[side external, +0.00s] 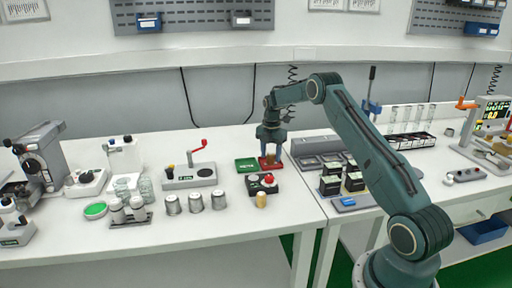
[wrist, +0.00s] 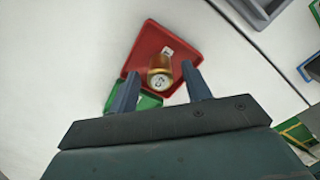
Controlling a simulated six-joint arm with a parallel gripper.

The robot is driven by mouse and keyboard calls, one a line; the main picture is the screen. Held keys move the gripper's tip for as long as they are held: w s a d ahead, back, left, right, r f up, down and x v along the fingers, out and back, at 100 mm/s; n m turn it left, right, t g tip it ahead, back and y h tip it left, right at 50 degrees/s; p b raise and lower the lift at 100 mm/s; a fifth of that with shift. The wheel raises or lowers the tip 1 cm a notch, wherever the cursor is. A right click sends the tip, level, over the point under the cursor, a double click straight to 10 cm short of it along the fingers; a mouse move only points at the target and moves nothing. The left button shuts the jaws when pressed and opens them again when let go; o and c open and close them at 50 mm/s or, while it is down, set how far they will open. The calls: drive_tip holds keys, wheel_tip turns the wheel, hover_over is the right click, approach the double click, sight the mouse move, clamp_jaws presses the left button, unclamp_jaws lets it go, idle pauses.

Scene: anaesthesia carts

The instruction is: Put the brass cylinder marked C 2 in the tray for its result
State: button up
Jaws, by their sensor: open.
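A brass cylinder (wrist: 160,66) with a dark mark on a pale end is over the red tray (wrist: 186,40) in the wrist view. It appears to rest in the tray; the mark is too small to read surely. My gripper (wrist: 160,82) is open, its fingers on either side of the cylinder with gaps visible.
Several metal canisters (side external: 195,202) stand to the left. A grey compartment tray (side external: 318,150) and dark boxes (side external: 330,185) are close on the right.

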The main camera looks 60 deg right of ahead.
sight(270, 154)
wheel_tip(270, 154, up, 11)
idle(0.5)
drive_tip(key=shift+f, duration=0.1)
idle(0.3)
drive_tip(key=s+a+r+m+t, duration=0.1)
drive_tip(key=s+a+r+m, duration=0.35)
drive_tip(key=a+r, duration=0.55)
drive_tip(key=s+a+r+m+t, duration=0.1)
drive_tip(key=s+a+r+m, duration=0.5)
drive_tip(key=a, duration=0.5)
drive_tip(key=s+a+f+m+t, duration=0.1)
drive_tip(key=s+a+m, duration=0.2)
drive_tip(key=s+a, duration=0.4)
drive_tip(key=s+a+f+m+t, duration=0.1)
drive_tip(key=s+a+m, duration=0.3)
drive_tip(key=s, duration=1.1)
drive_tip(key=shift+s+a+f+t, duration=0.15)
drive_tip(key=shift+a+f+t, duration=0.25)
drive_tip(key=shift+a+t, duration=0.75)
drive_tip(key=shift+a+m+g, duration=0.25)
drive_tip(key=shift+a+g, duration=0.1)
